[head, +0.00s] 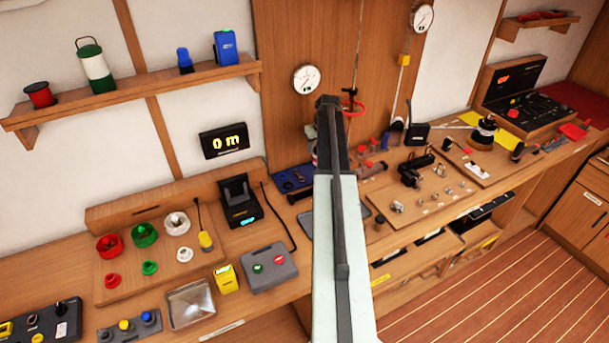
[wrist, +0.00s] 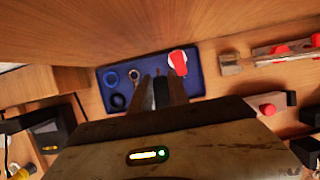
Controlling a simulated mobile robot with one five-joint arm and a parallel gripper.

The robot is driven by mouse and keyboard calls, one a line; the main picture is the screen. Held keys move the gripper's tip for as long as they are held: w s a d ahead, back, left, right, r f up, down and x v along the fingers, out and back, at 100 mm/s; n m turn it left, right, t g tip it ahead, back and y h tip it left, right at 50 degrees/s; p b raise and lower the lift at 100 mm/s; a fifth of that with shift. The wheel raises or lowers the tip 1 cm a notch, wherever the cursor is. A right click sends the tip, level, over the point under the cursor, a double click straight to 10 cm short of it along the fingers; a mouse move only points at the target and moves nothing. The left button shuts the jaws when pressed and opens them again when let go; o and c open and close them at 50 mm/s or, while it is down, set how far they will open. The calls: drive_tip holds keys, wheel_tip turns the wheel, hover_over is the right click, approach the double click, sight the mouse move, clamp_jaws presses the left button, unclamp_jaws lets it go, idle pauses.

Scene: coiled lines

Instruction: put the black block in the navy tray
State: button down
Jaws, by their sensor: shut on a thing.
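My gripper (wrist: 161,79) shows in the wrist view, its two dark fingers shut on a narrow black block (wrist: 161,94). The navy tray (wrist: 195,86) lies beyond the fingertips, and the block overlaps its near middle part in this view. I cannot tell the block's height over the tray or whether it touches it. In the head view the navy tray (head: 290,180) shows partly at the back of the bench, left of my arm. My arm hides the gripper and block there.
A black charger-like stand (head: 237,202) is to the left; tools crowd the bench to the right.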

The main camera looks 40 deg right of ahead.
sight(313, 170)
wheel_tip(313, 170, down, 10)
drive_tip(key=b, duration=1)
drive_tip(key=shift+f, duration=0.25)
drive_tip(key=shift+r, duration=0.25)
drive_tip(key=shift+f, duration=0.25)
drive_tip(key=c, duration=1.5)
unclamp_jaws()
drive_tip(key=shift+r, duration=0.1)
drive_tip(key=shift+r, duration=0.1)
drive_tip(key=p+v, duration=1.1)
drive_tip(key=v, duration=0.1)
drive_tip(key=shift+a+r, duration=0.1)
drive_tip(key=shift+r, duration=0.1)
drive_tip(key=shift+f, duration=0.15)
